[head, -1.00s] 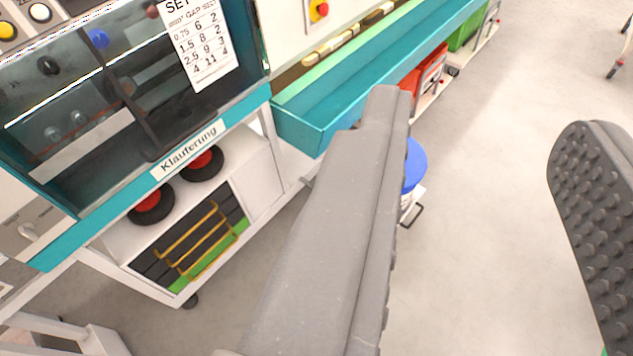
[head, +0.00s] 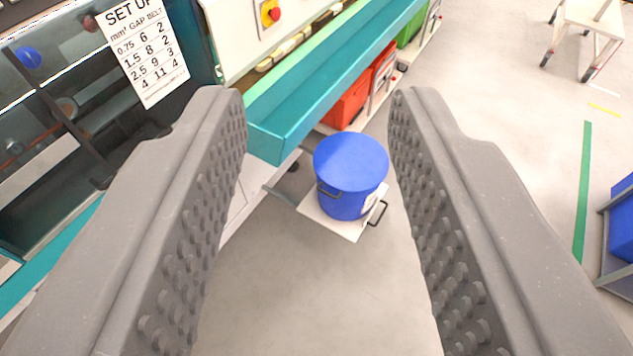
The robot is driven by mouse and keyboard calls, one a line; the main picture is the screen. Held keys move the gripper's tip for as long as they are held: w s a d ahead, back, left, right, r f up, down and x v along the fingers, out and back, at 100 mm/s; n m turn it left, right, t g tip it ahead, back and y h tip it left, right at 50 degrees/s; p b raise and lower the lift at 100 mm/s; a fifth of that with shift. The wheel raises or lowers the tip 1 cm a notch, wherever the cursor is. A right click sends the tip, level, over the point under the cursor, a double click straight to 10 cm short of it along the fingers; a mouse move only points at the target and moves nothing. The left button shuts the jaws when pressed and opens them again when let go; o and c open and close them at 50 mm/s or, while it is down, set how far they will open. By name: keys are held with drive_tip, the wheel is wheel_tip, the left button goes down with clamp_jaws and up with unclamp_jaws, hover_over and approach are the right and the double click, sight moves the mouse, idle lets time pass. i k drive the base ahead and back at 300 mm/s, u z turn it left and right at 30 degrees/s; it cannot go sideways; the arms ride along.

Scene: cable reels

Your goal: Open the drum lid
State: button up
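A blue drum (head: 340,201) with a flat blue lid (head: 351,160) stands upright on a small white platform (head: 335,224) near the floor. The lid lies on the drum's top, and the drum has dark side handles. My gripper (head: 318,98) is open and empty. Its two grey studded fingers frame the drum from left and right in the picture, but the drum lies well beyond them and is not touched.
A teal trough (head: 330,85) on a machine runs just behind and above the drum. An orange-red bin (head: 349,103) stands below it. A glazed cabinet with a set-up sheet (head: 143,47) is at left.

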sight(351, 162)
drive_tip(key=i, duration=0.9)
drive_tip(key=z, duration=0.05)
